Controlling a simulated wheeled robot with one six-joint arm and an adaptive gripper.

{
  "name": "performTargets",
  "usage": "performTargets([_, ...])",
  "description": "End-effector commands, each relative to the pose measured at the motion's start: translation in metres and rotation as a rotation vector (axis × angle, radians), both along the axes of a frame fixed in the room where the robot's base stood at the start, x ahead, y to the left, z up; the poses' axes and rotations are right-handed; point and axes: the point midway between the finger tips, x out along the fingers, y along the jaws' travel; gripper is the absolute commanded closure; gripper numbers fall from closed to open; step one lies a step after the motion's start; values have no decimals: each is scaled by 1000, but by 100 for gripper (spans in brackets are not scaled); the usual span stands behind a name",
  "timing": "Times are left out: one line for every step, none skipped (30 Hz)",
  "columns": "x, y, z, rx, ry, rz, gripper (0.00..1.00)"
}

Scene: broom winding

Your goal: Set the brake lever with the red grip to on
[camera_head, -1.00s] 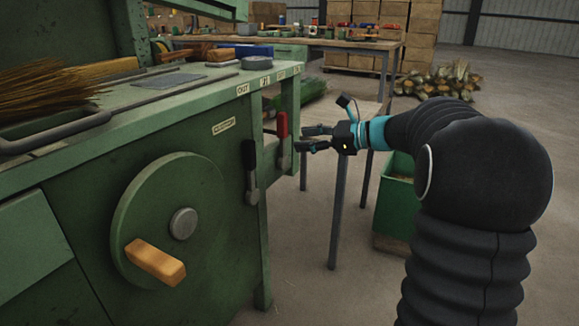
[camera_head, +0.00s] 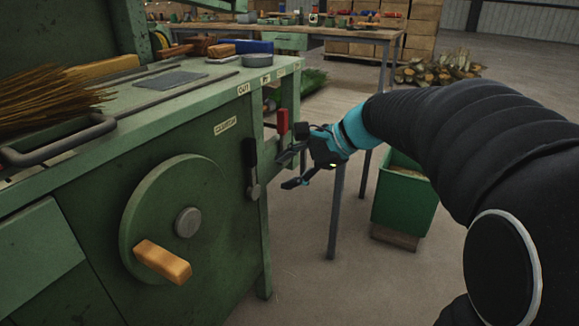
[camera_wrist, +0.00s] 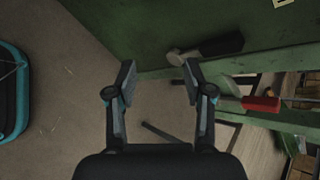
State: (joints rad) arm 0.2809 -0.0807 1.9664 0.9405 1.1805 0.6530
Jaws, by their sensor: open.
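The brake lever with the red grip (camera_head: 283,121) stands at the machine's right corner, grip upward; its lower part is hidden behind my gripper (camera_head: 286,171). In the wrist view the red grip (camera_wrist: 262,104) lies right of my fingers, its shaft running left toward the right finger. My gripper (camera_wrist: 158,76) is open and empty, with its fingertips just below and right of the red grip in the head view. A second lever with a black grip (camera_head: 250,158) hangs on the machine's front, left of my gripper. It also shows in the wrist view (camera_wrist: 220,46), beyond the right fingertip.
The green machine (camera_head: 90,235) fills the left, with a large handwheel (camera_head: 150,215) and its wooden handle (camera_head: 162,262). A green bin (camera_head: 404,195) stands behind my arm. A workbench (camera_head: 345,35) is at the back.

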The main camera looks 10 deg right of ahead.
Motion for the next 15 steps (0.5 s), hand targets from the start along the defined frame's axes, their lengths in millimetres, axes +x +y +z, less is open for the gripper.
performTargets([-3, 1, 1, -12, -5, 9, 48])
performTargets([-4, 2, 0, -18, -7, 13, 48])
performTargets([-6, 2, 0, -24, -9, 17, 48])
performTargets([-6, 2, 0, -28, -10, 18, 48])
performTargets([-7, 2, 0, -31, -11, 20, 48])
performTargets([-7, 2, -1, -33, -12, 21, 48])
performTargets([-7, 2, -1, -33, -12, 22, 48])
performTargets([-7, 2, -1, -34, -12, 21, 48])
performTargets([-7, 2, -1, -34, -12, 21, 48])
performTargets([-7, 2, -1, -33, -12, 22, 48])
performTargets([-7, 2, -1, -33, -12, 21, 48])
performTargets([-7, 2, -1, -33, -12, 21, 48])
performTargets([-7, 2, -1, -33, -12, 21, 48])
performTargets([-7, 2, -1, -32, -12, 20, 48])
performTargets([-7, 2, -1, -31, -10, 19, 48])
